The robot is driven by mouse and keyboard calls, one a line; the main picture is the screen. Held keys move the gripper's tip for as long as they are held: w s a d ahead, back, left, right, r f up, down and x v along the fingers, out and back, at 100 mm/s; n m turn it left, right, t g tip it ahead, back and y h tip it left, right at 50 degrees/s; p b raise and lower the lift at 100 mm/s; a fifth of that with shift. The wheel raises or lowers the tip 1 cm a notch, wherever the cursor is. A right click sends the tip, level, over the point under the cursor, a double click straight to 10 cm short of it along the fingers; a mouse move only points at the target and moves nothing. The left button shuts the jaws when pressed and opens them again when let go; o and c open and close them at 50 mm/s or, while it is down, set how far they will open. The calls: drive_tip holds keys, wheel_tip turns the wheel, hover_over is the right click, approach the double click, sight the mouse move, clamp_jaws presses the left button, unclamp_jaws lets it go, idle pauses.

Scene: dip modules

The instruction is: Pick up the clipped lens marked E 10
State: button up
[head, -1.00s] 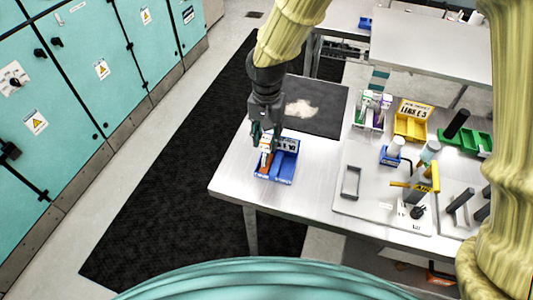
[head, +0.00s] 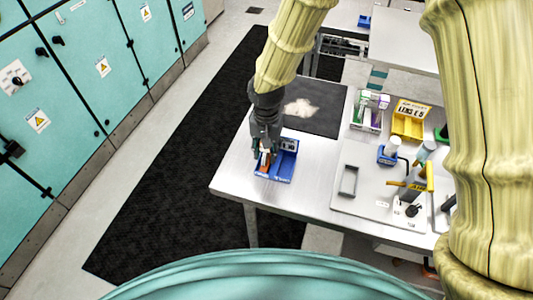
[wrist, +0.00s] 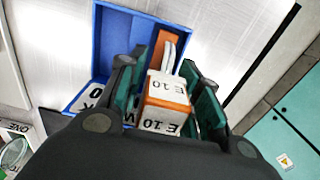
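The clipped lens marked E 10 (wrist: 165,98) is a white block with orange parts and black lettering. It stands in a blue tray (wrist: 112,35). In the head view the lens shows only as a bit of orange (head: 265,168) in the left part of the blue tray (head: 283,174). My gripper (wrist: 168,95) points down over the tray, with one finger on each side of the lens. The fingers look open, with slight gaps beside the block. In the head view my gripper (head: 264,154) hides most of the lens.
A dark mat (head: 325,108) lies behind the tray on the metal table (head: 232,168). To the right stand a yellow bin (head: 408,123), a clear rack (head: 370,110) and a light board (head: 365,205) with a small metal frame (head: 348,180). The table's front left is clear.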

clamp_jaws()
